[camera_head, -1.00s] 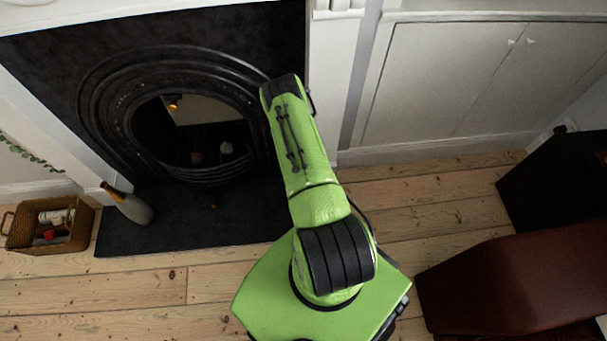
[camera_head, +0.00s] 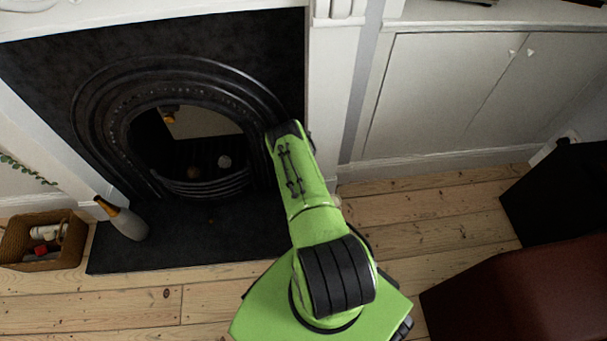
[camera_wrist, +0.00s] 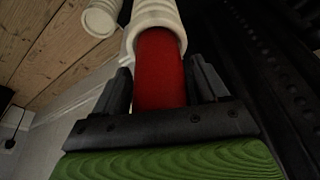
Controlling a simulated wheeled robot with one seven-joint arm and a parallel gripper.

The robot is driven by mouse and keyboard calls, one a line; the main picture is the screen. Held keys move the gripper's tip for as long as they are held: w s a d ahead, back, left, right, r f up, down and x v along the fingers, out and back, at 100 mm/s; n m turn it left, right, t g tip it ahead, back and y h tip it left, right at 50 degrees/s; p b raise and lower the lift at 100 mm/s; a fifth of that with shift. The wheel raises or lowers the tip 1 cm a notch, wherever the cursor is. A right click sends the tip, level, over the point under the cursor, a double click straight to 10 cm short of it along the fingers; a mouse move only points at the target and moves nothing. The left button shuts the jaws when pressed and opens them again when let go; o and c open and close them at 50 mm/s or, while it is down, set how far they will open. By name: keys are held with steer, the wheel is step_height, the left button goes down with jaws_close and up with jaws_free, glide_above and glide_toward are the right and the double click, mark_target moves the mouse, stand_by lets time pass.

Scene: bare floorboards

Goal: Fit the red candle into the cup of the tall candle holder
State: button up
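The red candle (camera_wrist: 160,75) runs up the middle of the wrist view, between the two dark fingers of my gripper (camera_wrist: 160,88). How deep the candle sits in the cup cannot be told. Its near end is hidden behind the gripper body. In the head view my green arm hides the gripper, the candle and most or all of the holder.
A second white round-ended piece (camera_wrist: 100,18) stands left of the holder. The black fireplace (camera_head: 180,65) and its dark hearth (camera_head: 190,243) lie left of my arm, with a bottle (camera_head: 124,220) and a basket (camera_head: 40,262). White cupboards (camera_head: 440,95) are behind; dark red furniture (camera_head: 510,295) is at right.

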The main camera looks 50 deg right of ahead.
steer(key=shift+o, duration=0.6)
steer(key=shift+r, duration=0.1)
